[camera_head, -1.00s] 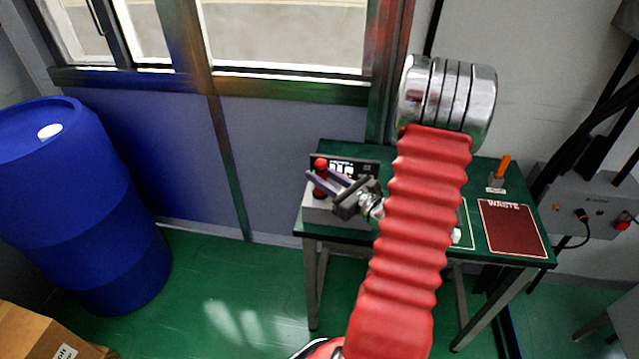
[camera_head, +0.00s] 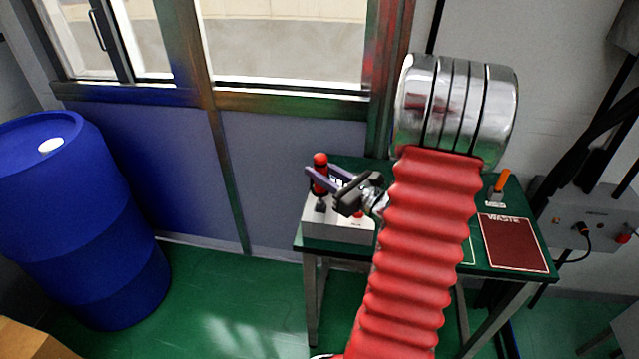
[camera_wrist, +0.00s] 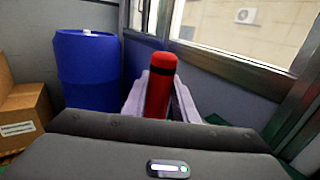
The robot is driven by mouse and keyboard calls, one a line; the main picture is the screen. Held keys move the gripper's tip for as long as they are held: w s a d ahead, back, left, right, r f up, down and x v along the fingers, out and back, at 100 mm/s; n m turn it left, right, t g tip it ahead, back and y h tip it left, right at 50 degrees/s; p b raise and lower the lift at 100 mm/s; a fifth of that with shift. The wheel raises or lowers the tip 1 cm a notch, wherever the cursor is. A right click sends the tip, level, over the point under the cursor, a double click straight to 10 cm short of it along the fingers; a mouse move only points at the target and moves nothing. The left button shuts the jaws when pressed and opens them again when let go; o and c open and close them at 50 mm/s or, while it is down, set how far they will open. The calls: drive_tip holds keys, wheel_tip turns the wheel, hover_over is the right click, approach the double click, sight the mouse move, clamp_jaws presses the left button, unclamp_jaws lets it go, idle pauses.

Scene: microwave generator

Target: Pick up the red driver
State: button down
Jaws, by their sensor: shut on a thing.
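The red driver (camera_head: 320,172) stands upright between the fingers of my gripper (camera_head: 328,180), at the left side of the green table (camera_head: 342,163). Its red handle with a dark band also shows in the wrist view (camera_wrist: 160,86), between the two pale purple fingers. My gripper is shut on it. In the head view the driver is above the grey box (camera_head: 338,228) on the table, with a dark part below its red handle. My red ribbed arm hides the middle of the table.
An orange-handled tool (camera_head: 499,186) stands in a small holder at the table's right. A dark red WASTE mat (camera_head: 514,243) lies in front of it. A blue barrel (camera_head: 80,215) stands at left; a window wall (camera_head: 290,95) rises behind the table.

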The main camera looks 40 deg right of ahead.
sight(325, 163)
drive_tip(key=shift+r, duration=1.8)
drive_tip(key=shift+s, duration=0.1)
